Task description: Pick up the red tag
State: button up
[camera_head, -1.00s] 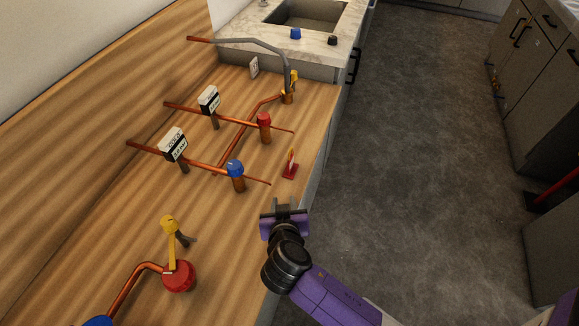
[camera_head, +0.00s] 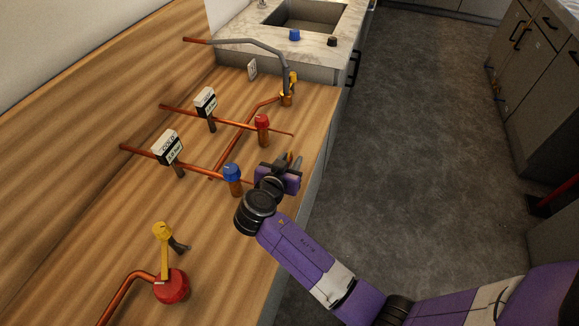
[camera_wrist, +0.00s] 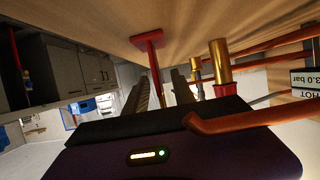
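The red tag (camera_wrist: 148,40) shows in the wrist view as a flat red base on the wood with a thin red upright part. In that view the upright part lies between the two dark fingers of my gripper (camera_wrist: 160,82). The fingers are apart, and I cannot tell whether either touches the tag. In the head view my gripper (camera_head: 289,163) is over the tag's spot near the counter's right edge. It hides most of the tag there.
A blue-capped valve (camera_head: 232,175) stands close left of my gripper, with a red-capped valve (camera_head: 262,125) beyond it. Copper pipes (camera_head: 195,162) and labelled gauges (camera_head: 168,147) lie farther left. A yellow-handled red valve (camera_head: 171,286) is nearer. The floor (camera_head: 430,150) at right is open.

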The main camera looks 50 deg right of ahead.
jog(key=shift+x, duration=1.25)
grip_shut()
jog(key=shift+r, duration=0.15)
